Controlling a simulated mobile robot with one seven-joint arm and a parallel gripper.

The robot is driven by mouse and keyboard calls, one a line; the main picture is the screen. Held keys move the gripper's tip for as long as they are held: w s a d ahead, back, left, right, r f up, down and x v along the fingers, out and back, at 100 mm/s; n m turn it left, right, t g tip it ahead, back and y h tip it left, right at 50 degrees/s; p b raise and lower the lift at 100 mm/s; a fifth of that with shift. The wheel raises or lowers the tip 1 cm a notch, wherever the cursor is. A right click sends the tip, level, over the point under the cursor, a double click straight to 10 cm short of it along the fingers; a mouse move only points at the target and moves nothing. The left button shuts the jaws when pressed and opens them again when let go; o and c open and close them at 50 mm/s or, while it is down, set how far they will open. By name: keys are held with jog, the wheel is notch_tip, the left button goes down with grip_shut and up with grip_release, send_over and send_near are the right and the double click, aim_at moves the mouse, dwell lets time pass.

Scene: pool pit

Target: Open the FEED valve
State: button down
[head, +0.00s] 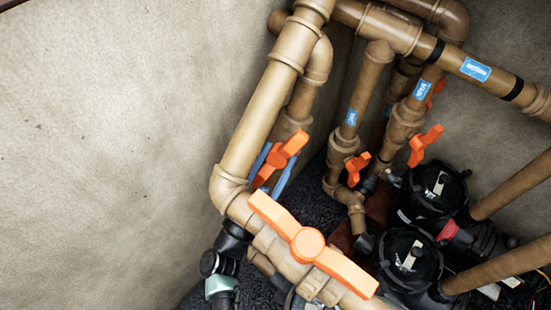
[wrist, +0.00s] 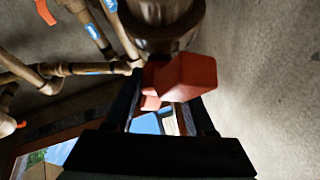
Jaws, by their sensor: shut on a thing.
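In the wrist view my gripper (wrist: 160,92) has dark fingers shut on an orange valve handle (wrist: 188,76), below the end of a brown pipe fitting. Two smaller orange handles, a right one (head: 424,145) and a left one (head: 358,168), sit on pipes behind. The blue labels are too small to read, so I cannot tell which valve is FEED.
Brown pipes (head: 258,120) crowd the middle and right of the head view. Two black pumps (head: 410,255) stand at the lower right. A bare beige wall (head: 110,140) fills the left. In the wrist view, a grey wall (wrist: 275,80) lies close on the right.

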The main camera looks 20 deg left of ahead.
jog(key=shift+d+n+t+y+p, duration=0.1)
jog(key=shift+n+t+y+p, duration=0.25)
jog(key=shift+n+y, duration=0.5)
jog(key=n+y, duration=0.5)
jog(key=n, duration=0.1)
jog(key=shift+f, duration=0.1)
jog(key=shift+d+n, duration=0.1)
jog(key=shift+n, duration=0.35)
jog(key=shift+f, duration=0.15)
jog(key=shift+c, duration=1.4)
grip_release()
jog(key=shift+d, duration=0.1)
jog(key=shift+s, duration=0.1)
